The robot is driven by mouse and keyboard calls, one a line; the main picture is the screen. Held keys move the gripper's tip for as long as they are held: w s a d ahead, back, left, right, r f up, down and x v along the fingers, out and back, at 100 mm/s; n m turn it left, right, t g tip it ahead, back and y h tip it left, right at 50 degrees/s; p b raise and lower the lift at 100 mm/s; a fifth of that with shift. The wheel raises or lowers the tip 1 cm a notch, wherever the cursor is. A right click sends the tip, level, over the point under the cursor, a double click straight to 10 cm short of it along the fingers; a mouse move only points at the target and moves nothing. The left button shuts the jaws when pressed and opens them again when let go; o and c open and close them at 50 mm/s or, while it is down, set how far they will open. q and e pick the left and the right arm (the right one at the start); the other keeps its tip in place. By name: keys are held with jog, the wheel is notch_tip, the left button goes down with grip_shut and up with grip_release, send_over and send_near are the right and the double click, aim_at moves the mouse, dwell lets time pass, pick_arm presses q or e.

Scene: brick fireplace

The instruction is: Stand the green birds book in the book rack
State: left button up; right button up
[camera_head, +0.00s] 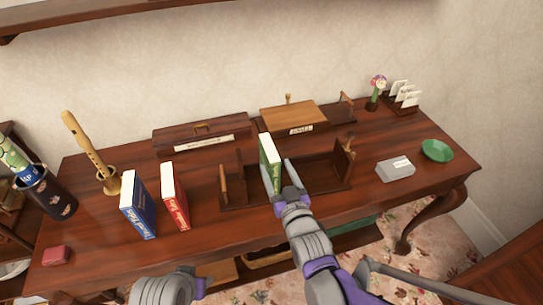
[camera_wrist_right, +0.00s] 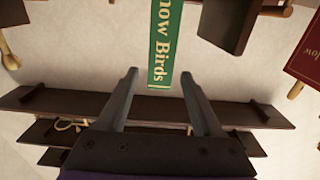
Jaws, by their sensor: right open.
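My right gripper (camera_head: 276,164) is open at the near side of the book. In the right wrist view the spine's end lies between the fingertips, with a gap on each side. Whether the book's bottom rests fully on the rack floor is hidden by my gripper. My left gripper's fingers are not visible.
A blue book (camera_head: 138,208) and a red book (camera_head: 175,200) stand left of the rack. A grey box (camera_head: 396,169) and green bowl (camera_head: 437,150) are to the right. A recorder on a stand (camera_head: 90,150) is at left. Wooden boxes line the back.

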jog(key=s+d+f+m+g+h, duration=0.1)
jog(key=s+d+f+g, duration=0.5)
jog(key=s, duration=0.6)
jog(key=s+d+f+m+g+h, duration=0.2)
jog(key=s+d+f+g+h, duration=0.2)
jog(key=s+d, duration=0.7)
jog(key=shift+s+f+m+g+h, duration=0.3)
jog(key=shift+s+f+g, duration=0.15)
jog(key=shift+f+g, duration=0.6)
